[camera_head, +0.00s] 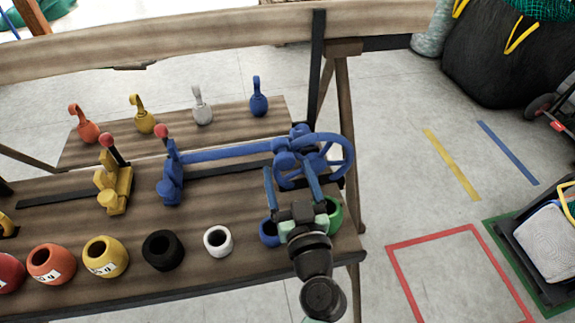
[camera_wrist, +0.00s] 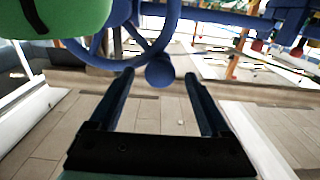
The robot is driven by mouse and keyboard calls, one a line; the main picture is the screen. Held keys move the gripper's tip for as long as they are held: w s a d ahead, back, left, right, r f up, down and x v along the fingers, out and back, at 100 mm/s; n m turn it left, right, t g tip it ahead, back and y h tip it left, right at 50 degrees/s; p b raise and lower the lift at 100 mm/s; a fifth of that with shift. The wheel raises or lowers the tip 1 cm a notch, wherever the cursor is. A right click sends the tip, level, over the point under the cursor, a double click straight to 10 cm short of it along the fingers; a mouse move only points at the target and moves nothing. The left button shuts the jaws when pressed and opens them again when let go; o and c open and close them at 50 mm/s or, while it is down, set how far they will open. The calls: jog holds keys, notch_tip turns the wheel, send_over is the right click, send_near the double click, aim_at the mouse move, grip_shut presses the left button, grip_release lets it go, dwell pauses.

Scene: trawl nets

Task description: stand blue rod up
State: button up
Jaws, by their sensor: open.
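A long blue rod (camera_head: 230,152) lies nearly level above the bench, between a blue lever stand (camera_head: 171,185) and a blue handwheel (camera_head: 350,160). The stand carries a blue lever with a red knob (camera_head: 161,131). My gripper (camera_head: 290,180) is open in front of the handwheel, with its two blue fingers pointing at it. In the wrist view, the gripper (camera_wrist: 158,78) frames a round blue knob (camera_wrist: 160,72) below the wheel rim (camera_wrist: 118,62). The knob appears between or just beyond the fingertips. No grip on it shows. The fingers partly hide the wheel's lower part in the head view.
A yellow lever stand (camera_head: 114,190) is to the left. Orange, yellow, black (camera_head: 163,250) and white (camera_head: 217,241) pots line the bench front; blue (camera_head: 267,233) and green (camera_head: 336,215) pots flank my wrist. Several hooked weights stand behind. The bench's right edge is close.

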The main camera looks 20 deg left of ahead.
jog(key=shift+w+a, duration=0.35)
jog(key=shift+w, duration=0.1)
grip_shut()
dwell(0.3)
